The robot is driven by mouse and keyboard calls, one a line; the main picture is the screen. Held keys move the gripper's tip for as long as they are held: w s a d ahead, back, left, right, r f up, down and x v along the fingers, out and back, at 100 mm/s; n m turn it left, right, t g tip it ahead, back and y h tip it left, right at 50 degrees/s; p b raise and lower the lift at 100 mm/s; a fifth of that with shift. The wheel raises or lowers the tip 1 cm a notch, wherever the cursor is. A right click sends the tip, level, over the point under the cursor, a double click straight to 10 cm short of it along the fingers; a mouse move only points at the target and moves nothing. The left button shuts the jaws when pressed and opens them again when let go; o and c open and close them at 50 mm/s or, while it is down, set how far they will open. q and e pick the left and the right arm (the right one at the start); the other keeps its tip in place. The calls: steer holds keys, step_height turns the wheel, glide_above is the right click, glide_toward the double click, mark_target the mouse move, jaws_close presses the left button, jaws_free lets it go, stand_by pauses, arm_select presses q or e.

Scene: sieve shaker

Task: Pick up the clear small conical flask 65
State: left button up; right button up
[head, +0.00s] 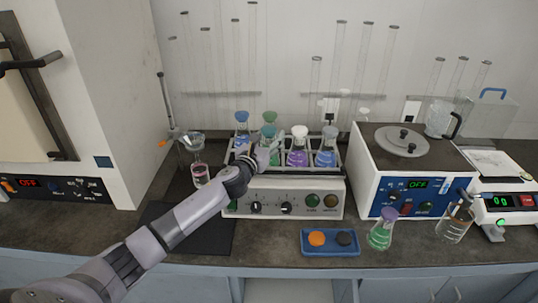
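My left gripper (262,157) reaches in from the lower left to the front left of the sieve shaker's flask rack. It is at or very near the flasks there, and its fingers are too small and overlapped to tell whether they hold anything. Conical flasks stand in the rack: one with blue liquid (241,132) at the back left, one with green (269,131) behind the gripper, one with purple (298,155), and one with blue (326,155) at the right. I cannot tell which is flask 65. My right gripper is out of view.
The shaker (290,200) has knobs on its front. A glass with pink liquid (200,174) stands left of it. A blue tray (330,250), a green flask (380,236) and a beaker (453,228) stand near the front edge. A blue-fronted device (405,200) is at the right.

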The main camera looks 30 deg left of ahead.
arm_select(q)
jaws_close()
stand_by(0.4)
